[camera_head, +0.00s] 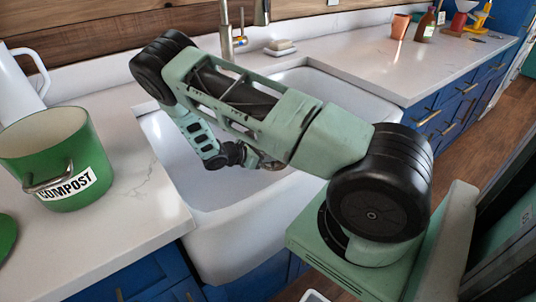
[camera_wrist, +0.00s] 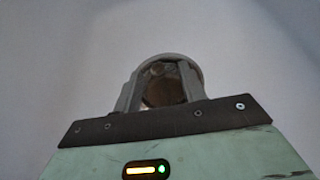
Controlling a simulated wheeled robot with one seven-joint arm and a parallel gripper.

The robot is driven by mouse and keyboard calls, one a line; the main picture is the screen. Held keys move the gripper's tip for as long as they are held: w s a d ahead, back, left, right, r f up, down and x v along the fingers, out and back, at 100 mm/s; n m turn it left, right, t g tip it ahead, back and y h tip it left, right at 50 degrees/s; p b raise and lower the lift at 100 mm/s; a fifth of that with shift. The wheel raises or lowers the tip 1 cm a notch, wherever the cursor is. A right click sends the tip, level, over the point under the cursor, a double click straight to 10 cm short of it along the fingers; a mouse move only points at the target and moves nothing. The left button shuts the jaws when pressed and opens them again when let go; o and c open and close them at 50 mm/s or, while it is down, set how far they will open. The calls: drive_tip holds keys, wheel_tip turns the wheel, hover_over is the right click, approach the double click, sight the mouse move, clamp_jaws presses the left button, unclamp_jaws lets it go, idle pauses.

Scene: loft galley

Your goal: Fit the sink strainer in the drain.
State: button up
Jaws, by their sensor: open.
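My gripper (camera_wrist: 160,88) is open and low inside the white sink (camera_head: 215,235). In the wrist view its two fingers stand apart in front of a round grey rim (camera_wrist: 172,58) with a dark, brownish metallic middle. I cannot tell whether this round thing is the drain, the strainer, or one over the other, nor whether the fingers touch it. In the head view my arm crosses over the sink and hides much of the basin, including the drain and the strainer. Only part of my gripper (camera_head: 262,163) shows there, in the basin.
A green compost bin (camera_head: 55,150) and a white jug (camera_head: 18,85) stand on the left counter. The tap (camera_head: 226,42) and a soap dish (camera_head: 280,47) are behind the sink. A copper-coloured cup (camera_head: 399,27) and bottle (camera_head: 425,25) stand on the right counter, whose front is clear.

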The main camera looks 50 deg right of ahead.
drive_tip(key=v, duration=1.1)
drive_tip(key=shift+a+b, duration=0.1)
drive_tip(key=shift+b, duration=0.2)
drive_tip(key=shift+r, duration=0.1)
drive_tip(key=s+a+r+m+t+y, duration=0.3)
drive_tip(key=s+a+r+m+y, duration=0.35)
drive_tip(key=r, duration=0.35)
drive_tip(key=s+a+r+m+t+y, duration=0.3)
drive_tip(key=s+a+r+m+y, duration=0.3)
drive_tip(key=a+r+m, duration=0.3)
drive_tip(key=s+a+r+n+g+p, duration=0.1)
drive_tip(key=s+a+r+n+p, duration=0.2)
drive_tip(key=s+a, duration=0.3)
drive_tip(key=s+a+r+n+g+p, duration=0.1)
drive_tip(key=s+a+r+n, duration=0.4)
drive_tip(key=a, duration=0.5)
drive_tip(key=shift+s+a+y+p, duration=0.2)
drive_tip(key=shift+s+y+p, duration=0.15)
drive_tip(key=shift+s+p, duration=0.65)
